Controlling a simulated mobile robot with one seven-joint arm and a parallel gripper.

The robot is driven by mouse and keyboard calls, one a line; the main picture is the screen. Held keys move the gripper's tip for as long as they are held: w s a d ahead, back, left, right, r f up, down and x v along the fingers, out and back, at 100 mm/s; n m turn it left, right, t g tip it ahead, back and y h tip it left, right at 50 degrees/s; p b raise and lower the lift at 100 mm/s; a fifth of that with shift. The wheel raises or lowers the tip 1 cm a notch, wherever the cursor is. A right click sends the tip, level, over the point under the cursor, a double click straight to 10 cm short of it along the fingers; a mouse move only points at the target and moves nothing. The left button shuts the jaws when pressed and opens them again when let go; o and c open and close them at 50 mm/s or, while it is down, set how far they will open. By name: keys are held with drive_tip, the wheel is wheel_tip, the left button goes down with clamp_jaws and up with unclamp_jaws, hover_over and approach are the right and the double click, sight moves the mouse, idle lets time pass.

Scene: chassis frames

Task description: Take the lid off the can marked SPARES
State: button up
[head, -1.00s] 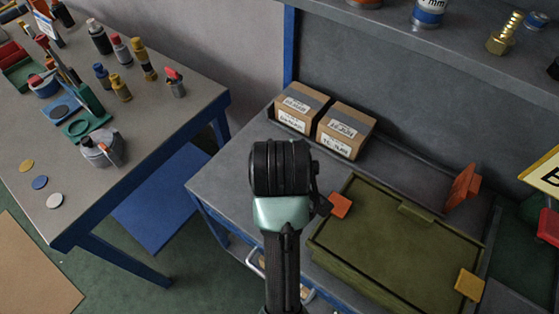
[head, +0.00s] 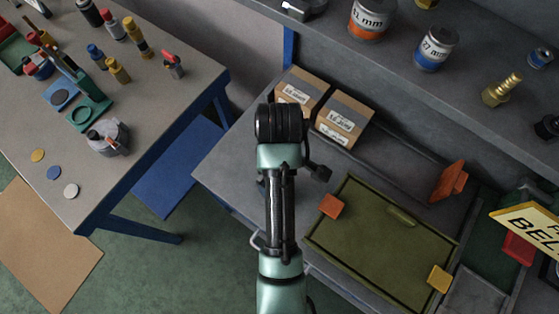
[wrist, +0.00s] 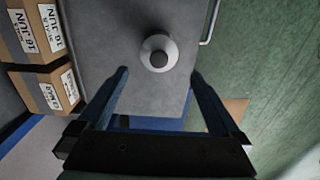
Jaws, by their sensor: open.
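A round pale object with a dark knob on top (wrist: 160,55) stands on the grey bench in the wrist view, seen from above. It looks like a lidded can. No SPARES marking is readable on it. My gripper (wrist: 160,74) is open and empty, its two fingers pointing toward the bench on either side of the line to the knob. The object appears beyond the fingertips, not between them. In the head view my arm covers most of this bench spot, and my fingers are hidden.
Two cardboard boxes (head: 343,121) stand at the bench's back. An olive tray (head: 375,240) with orange and yellow blocks lies to the right. A cluttered table (head: 125,150) is at left, across a gap.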

wheel_tip(320, 180, down, 3)
drive_tip(key=shift+w+r, duration=0.15)
drive_tip(key=shift+r, duration=0.05)
drive_tip(key=shift+f+p, duration=0.5)
drive_tip(key=shift+f, duration=0.25)
drive_tip(key=shift+f+p, duration=0.45)
drive_tip(key=shift+f, duration=1.7)
drive_tip(key=c, duration=1.1)
